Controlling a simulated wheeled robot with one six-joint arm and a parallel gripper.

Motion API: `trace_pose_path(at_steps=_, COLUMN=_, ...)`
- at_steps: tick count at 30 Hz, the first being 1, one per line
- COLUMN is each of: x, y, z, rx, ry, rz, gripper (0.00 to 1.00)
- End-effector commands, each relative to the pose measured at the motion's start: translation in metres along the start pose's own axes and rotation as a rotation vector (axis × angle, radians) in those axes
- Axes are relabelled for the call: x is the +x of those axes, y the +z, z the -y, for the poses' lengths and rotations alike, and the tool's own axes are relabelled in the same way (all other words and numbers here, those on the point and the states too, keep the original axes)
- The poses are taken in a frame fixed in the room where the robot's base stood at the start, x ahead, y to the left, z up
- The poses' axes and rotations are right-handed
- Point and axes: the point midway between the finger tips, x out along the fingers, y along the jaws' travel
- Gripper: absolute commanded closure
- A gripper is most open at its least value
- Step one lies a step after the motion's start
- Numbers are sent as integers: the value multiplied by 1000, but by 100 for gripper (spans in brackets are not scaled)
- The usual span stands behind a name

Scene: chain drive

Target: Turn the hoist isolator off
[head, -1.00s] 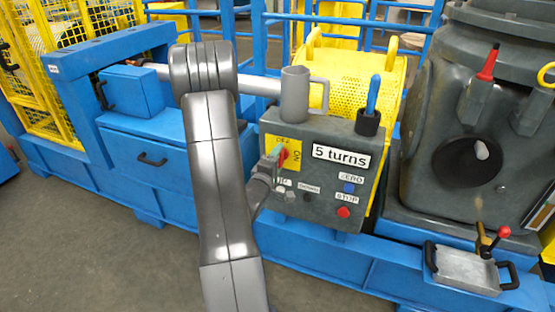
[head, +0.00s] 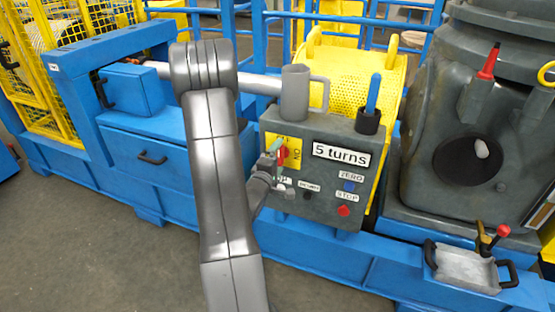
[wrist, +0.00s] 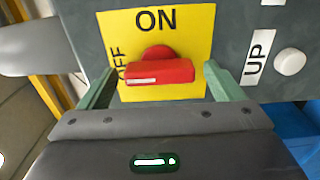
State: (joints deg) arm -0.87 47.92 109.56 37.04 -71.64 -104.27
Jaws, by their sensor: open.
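The isolator is a red rotary handle (wrist: 160,77) on a yellow plate (wrist: 193,25) marked ON and OFF. In the wrist view its bar lies level, crosswise to ON, with its white mark toward the OFF side. The handle also shows in the head view (head: 283,156), partly hidden by my gripper. My gripper (wrist: 158,72) is open. Its two green fingers stand at either end of the bar, with small visible gaps. The left finger covers part of the OFF label.
The grey control box (head: 331,218) also bears a "5 turns" sign (head: 341,153), a blue button (head: 348,187) and a red stop button (head: 344,211). A grey mug (head: 295,92) and a blue-handled tool (head: 374,95) stand on top. A white button (wrist: 290,61) is beside the UP label.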

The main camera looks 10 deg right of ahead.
Motion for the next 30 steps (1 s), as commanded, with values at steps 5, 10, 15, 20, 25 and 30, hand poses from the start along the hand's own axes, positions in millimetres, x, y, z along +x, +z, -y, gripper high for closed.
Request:
trace_pose_path(at_steps=5, x=-6, y=0, z=0, rx=0, ry=0, rz=-1, gripper=13)
trace_pose_path(at_steps=10, x=-34, y=-1, z=0, rx=-2, ry=-2, rz=-4, gripper=13)
trace_pose_path(at_steps=15, x=-76, y=-2, z=1, rx=-3, ry=-3, rz=-7, gripper=13)
trace_pose_path(at_steps=20, x=-107, y=-1, z=1, rx=-2, ry=-2, rz=-5, gripper=13)
trace_pose_path(at_steps=25, x=-128, y=-1, z=1, rx=-1, ry=-1, rz=-3, gripper=13)
trace_pose_path(at_steps=30, x=-137, y=0, z=0, rx=0, ry=0, rz=-1, gripper=13)
